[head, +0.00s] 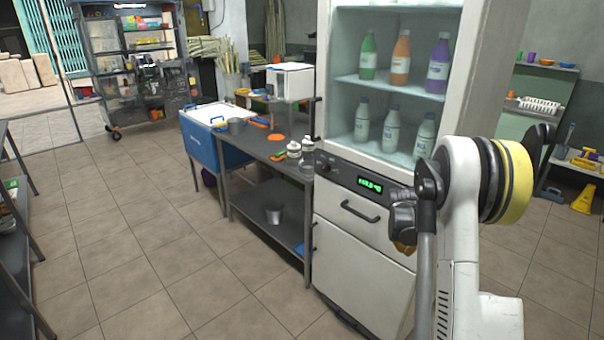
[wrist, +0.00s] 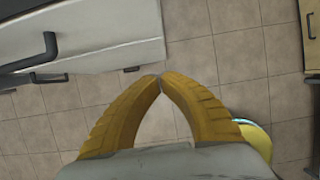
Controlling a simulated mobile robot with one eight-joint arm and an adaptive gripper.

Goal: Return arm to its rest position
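My gripper (wrist: 160,78) shows in the wrist view with its two yellow ridged fingers meeting at the tips. Nothing shows between them, and the tiled floor lies beyond. In the head view my arm stands folded at the right, in front of the fridge. Only a small yellow part of the gripper (head: 404,247) shows there, low beside the arm; its fingertips are hidden.
The white fridge (head: 365,240) with bottles on its shelves stands close to my arm. Its handle (wrist: 47,50) shows in the wrist view. A metal table (head: 265,150) and a blue cooler (head: 200,145) stand left of it. The tiled floor (head: 130,220) at left is clear.

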